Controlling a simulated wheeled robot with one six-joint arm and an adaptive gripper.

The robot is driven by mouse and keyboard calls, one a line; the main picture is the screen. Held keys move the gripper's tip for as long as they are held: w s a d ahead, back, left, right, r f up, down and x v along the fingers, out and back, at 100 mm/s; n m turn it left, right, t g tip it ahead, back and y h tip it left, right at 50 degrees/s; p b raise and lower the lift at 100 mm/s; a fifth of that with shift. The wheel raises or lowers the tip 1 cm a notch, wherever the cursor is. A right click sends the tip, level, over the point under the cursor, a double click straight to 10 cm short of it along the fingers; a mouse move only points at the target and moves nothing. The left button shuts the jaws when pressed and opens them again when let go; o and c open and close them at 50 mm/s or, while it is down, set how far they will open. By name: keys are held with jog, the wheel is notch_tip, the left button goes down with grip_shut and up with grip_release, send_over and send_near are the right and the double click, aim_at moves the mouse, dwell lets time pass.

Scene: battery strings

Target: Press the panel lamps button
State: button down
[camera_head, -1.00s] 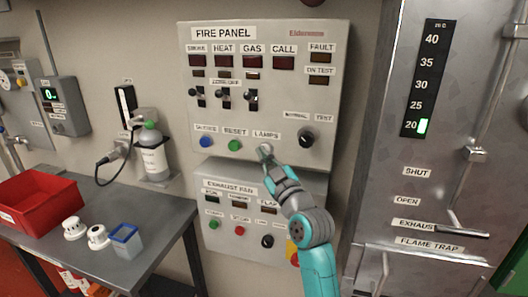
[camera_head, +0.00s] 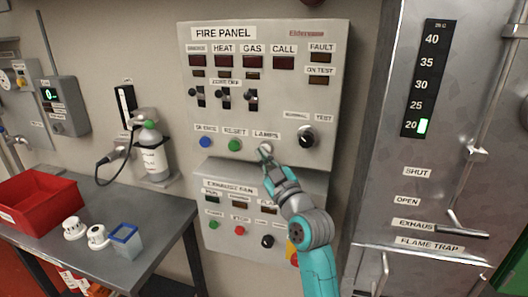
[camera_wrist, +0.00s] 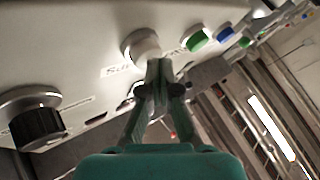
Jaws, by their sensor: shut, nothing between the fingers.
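The panel lamps button (camera_head: 265,148) is a round white button under the LAMPS label on the fire panel (camera_head: 312,110). It shows large in the wrist view (camera_wrist: 140,46). My gripper (camera_head: 269,168) is shut and empty, with its tips just below the button and pointing at the panel. In the wrist view the fingertips (camera_wrist: 158,72) overlap the lower right edge of the button. I cannot tell whether they touch it.
The green reset button (camera_head: 234,145) and blue silence button (camera_head: 205,142) lie left of it. The black test knob (camera_head: 306,137) is at right. The exhaust fan panel (camera_head: 218,247) is below. A table (camera_head: 165,215) with a red bin (camera_head: 38,200) stands at left.

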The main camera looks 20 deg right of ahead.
jog(key=shift+s+a, duration=0.35)
jog(key=shift+s, duration=0.2)
jog(key=s+a, duration=0.1)
jog(key=s, duration=0.1)
jog(key=s+a, duration=0.2)
dwell(0.5)
dwell(0.6)
